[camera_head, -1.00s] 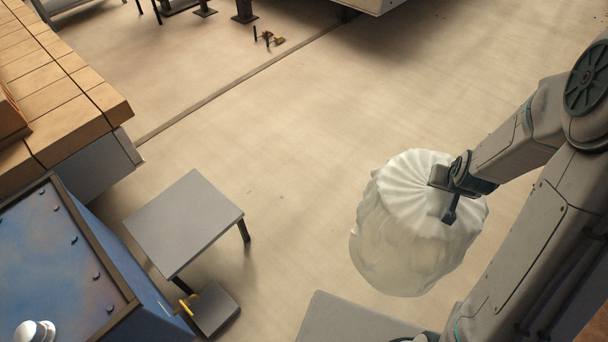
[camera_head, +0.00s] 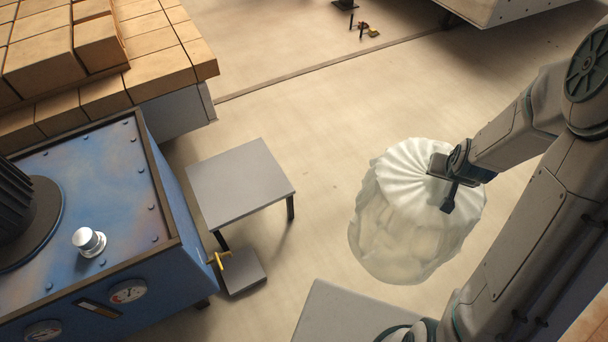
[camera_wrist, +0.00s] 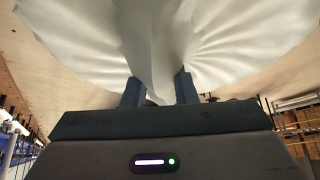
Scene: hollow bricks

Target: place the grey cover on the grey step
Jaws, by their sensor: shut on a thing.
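The grey cover (camera_head: 415,235) is a pale, pleated, slightly see-through cloth hanging in a baggy drum shape. My gripper (camera_head: 441,184) is shut on its gathered top and holds it over the floor at the right. In the wrist view the cover (camera_wrist: 215,40) spreads above my gripper (camera_wrist: 160,88), with a fold pinched between the two fingers. The grey step (camera_head: 240,183) is a flat-topped grey stand on dark legs, left of the cover and apart from it. Its visible top is bare. A smaller, lower grey plate (camera_head: 240,272) is at its front.
A blue machine (camera_head: 170,200) with gauges and a silver knob stands close left of the step. A yellow handle (camera_head: 220,259) is by the lower plate. Stacked tan bricks (camera_head: 150,60) are at upper left. Open floor (camera_head: 320,150) lies between step and cover.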

